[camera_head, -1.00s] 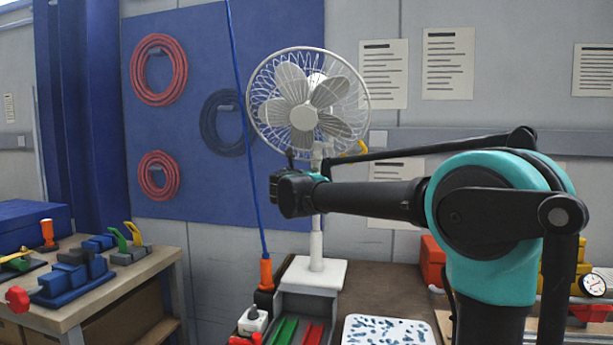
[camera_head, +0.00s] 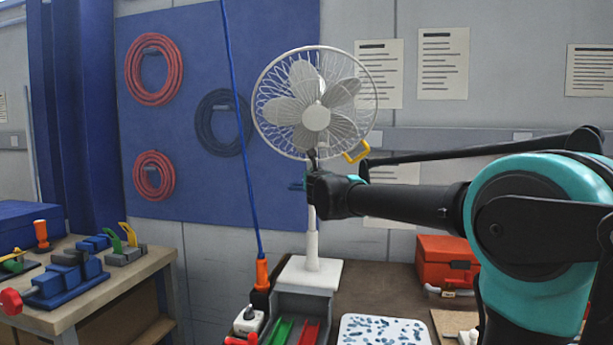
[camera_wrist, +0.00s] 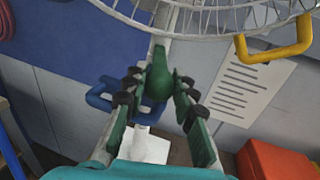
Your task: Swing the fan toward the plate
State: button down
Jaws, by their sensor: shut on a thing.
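The white fan (camera_head: 316,117) stands on a white base (camera_head: 311,274) at the back of the bench, its round head facing roughly the camera. A yellow handle (camera_head: 356,152) sticks out at the lower right of the head, and shows in the wrist view (camera_wrist: 287,42). A blue handle (camera_wrist: 120,100) is left of the fan's post. My gripper (camera_head: 313,160) is just below the fan head, in front of the post. In the wrist view its fingers are shut on a green handle (camera_wrist: 160,78).
A grey tray (camera_head: 300,307) with green and red strips lies before the fan base. A red case (camera_head: 447,262) is to the right. A blue cord (camera_head: 241,130) hangs left of the fan, ending in an orange grip (camera_head: 262,272).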

jog(key=shift+w+d+n+g+y, duration=0.25)
jog(key=shift+d+n+y, duration=0.4)
jog(key=shift+d+y, duration=0.3)
jog(key=shift+w+d+n+g+y, duration=0.2)
jog(key=shift+d+n+y, duration=0.4)
jog(key=shift+d+y, duration=0.35)
jog(key=shift+w+d+n+g+y, duration=0.25)
jog(key=shift+d+n+y, duration=0.4)
jog(key=shift+d+y, duration=0.3)
jog(key=c, duration=1.2)
grip_release()
jog(key=shift+s, duration=0.1)
jog(key=v, duration=1.1)
jog(key=shift+s+d, duration=0.15)
jog(key=shift+s, duration=0.25)
